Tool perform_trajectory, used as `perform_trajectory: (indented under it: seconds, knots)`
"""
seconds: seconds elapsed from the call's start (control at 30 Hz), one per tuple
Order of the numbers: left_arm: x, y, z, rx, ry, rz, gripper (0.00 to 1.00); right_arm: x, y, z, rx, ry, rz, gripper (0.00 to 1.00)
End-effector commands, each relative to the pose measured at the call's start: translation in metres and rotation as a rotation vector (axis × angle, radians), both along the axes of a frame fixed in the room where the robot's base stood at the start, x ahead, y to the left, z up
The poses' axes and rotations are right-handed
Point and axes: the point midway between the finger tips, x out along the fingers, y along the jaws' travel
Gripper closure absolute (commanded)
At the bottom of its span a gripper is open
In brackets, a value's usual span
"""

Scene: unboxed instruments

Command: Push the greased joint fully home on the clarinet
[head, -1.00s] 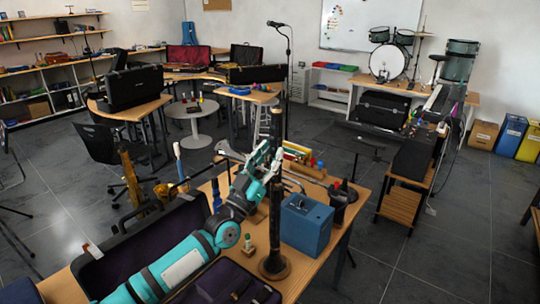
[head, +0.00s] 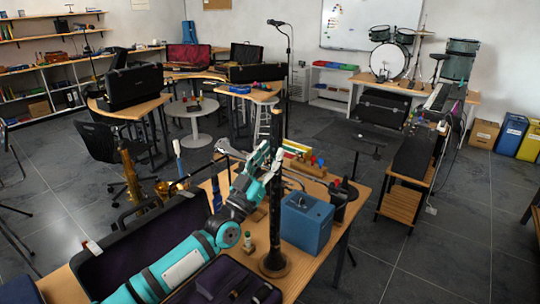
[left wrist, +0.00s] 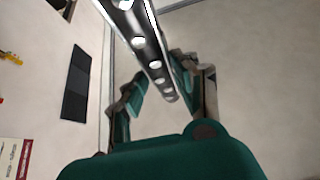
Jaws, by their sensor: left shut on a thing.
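The clarinet (head: 275,215) is a long dark tube standing upright on the wooden table, its flared bottom on a brown round base. My left gripper (head: 272,160) comes in from the left and is shut on its upper part. In the left wrist view the dark tube with bright round spots, the clarinet (left wrist: 150,45), runs down from the top between the fingers of my left gripper (left wrist: 160,90). Where the joint sections meet, and any gap there, is too small to tell. My right gripper is not in view.
A blue box (head: 306,225) stands close to the clarinet's right. A small pale item (head: 248,241) stands to its left. An open dark case (head: 150,240) lies left and another (head: 225,285) in front. A brass instrument (head: 130,175) stands at the left behind my arm.

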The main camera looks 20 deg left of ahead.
Motion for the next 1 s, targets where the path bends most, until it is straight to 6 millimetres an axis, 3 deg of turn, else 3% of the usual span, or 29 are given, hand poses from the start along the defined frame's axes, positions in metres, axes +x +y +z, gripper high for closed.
perform_trajectory:
  seconds: [0.1, 0.13, 0.3, 1.0]
  knots:
    - [0.0000, 0.0002, 0.0002, 0.000, -0.001, 0.001, 1.00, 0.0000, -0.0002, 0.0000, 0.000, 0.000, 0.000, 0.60]
    - [0.0000, 0.0002, 0.0003, 0.000, -0.001, 0.001, 0.67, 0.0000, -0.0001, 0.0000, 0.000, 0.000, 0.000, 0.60]
    - [-0.0001, 0.0002, 0.0006, 0.000, -0.001, 0.001, 0.45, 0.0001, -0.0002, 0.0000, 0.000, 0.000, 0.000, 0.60]
    - [-0.0088, 0.0039, -0.0061, 0.000, 0.001, 0.001, 0.48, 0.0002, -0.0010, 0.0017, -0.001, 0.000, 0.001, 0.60]
